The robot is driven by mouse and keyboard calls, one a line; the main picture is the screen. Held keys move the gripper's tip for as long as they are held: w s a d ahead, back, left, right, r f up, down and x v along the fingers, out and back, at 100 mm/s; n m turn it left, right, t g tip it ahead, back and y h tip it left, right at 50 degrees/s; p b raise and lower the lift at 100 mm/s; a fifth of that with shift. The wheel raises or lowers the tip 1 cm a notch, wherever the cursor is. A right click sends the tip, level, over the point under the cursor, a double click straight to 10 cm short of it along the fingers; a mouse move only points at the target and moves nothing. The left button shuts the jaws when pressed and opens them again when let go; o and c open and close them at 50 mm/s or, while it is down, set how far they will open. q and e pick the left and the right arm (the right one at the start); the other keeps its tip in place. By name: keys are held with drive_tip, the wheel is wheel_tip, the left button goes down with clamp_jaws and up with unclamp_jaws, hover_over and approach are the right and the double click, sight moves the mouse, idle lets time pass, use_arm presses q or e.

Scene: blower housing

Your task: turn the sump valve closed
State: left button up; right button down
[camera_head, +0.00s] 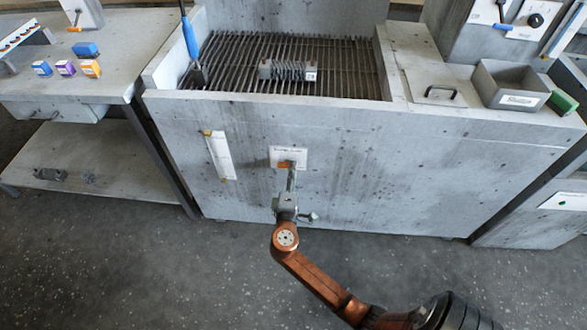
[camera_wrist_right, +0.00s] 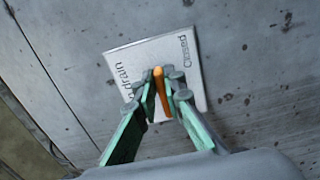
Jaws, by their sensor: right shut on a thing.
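The sump valve is on the front wall of the grey housing. Its white label plate (camera_head: 297,154) carries an orange handle (camera_head: 283,165). In the right wrist view the plate (camera_wrist_right: 190,73) reads "drain" on the left and "Closed" on the right. The orange handle (camera_wrist_right: 159,82) stands between my fingers, with its tip between the two words. My right gripper (camera_head: 291,171) is shut on the handle; it also shows in the right wrist view (camera_wrist_right: 162,88). My left gripper is not in view.
The grated basin (camera_head: 345,65) of the housing holds a ribbed metal part (camera_head: 288,71). A white strip (camera_head: 219,156) hangs on the front wall left of the valve. A workbench (camera_head: 110,75) stands at the left. The floor before the housing is clear.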

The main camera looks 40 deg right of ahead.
drive_tip(key=shift+a+f, duration=0.15)
drive_tip(key=shift+f, duration=0.05)
drive_tip(key=c, duration=2.2)
unclamp_jaws()
drive_tip(key=shift+o, duration=0.9)
drive_tip(key=shift+r, duration=0.1)
drive_tip(key=v, duration=1.2)
